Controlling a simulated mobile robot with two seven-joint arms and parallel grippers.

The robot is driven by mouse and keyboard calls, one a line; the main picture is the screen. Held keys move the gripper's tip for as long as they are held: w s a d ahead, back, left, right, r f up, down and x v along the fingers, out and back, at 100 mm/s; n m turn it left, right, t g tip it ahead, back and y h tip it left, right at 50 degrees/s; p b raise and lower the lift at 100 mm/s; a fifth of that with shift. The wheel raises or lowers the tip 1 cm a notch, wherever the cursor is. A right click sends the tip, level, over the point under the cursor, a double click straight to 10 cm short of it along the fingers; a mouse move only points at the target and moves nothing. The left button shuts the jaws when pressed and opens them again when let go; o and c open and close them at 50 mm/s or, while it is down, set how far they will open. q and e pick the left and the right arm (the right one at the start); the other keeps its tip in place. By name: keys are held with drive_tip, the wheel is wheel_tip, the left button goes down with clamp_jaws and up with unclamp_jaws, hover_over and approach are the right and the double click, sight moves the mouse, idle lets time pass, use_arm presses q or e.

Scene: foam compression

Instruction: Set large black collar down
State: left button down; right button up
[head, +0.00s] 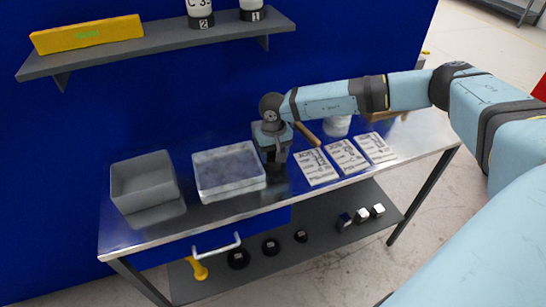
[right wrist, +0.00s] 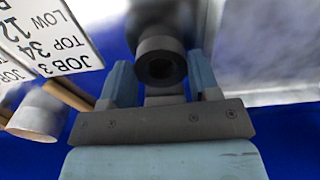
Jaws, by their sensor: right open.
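A black collar (right wrist: 160,62) with a round hole shows in the right wrist view, between and just past my right fingertips. A dark shape above it looks like its reflection in the shiny tabletop. My right gripper (right wrist: 162,82) is open around the collar, with a gap beside at least one finger. In the head view my right gripper (head: 277,160) points down at the table (head: 310,192), between the clear tray and the cards. There the collar is mostly hidden under the gripper. Whether the collar fully rests on the table is hard to tell. My left gripper is not in view.
A grey bin (head: 145,182) and a clear-walled tray (head: 230,172) stand left of the gripper. Printed cards (head: 345,156) lie to its right, with a white cylinder (head: 337,125) behind. Black rings (head: 270,247) and small blocks (head: 362,215) sit on the lower shelf (head: 300,262).

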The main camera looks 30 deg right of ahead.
drive_tip(key=shift+f, duration=0.7)
drive_tip(key=c, duration=0.6)
drive_tip(key=shift+c, duration=0.2)
drive_tip(key=shift+r, duration=0.1)
drive_tip(key=shift+r, duration=0.25)
wheel_tip(320, 180, up, 9)
drive_tip(key=a+r+n, duration=0.3)
drive_tip(key=a+r, duration=0.1)
drive_tip(key=a, duration=0.8)
drive_tip(key=s+r+p, duration=0.2)
drive_tip(key=r+p, duration=0.4)
drive_tip(key=r, duration=0.2)
drive_tip(key=s+r+p, duration=0.3)
drive_tip(key=r+p, duration=0.4)
drive_tip(key=shift+s+r, duration=0.3)
drive_tip(key=shift+r, duration=0.1)
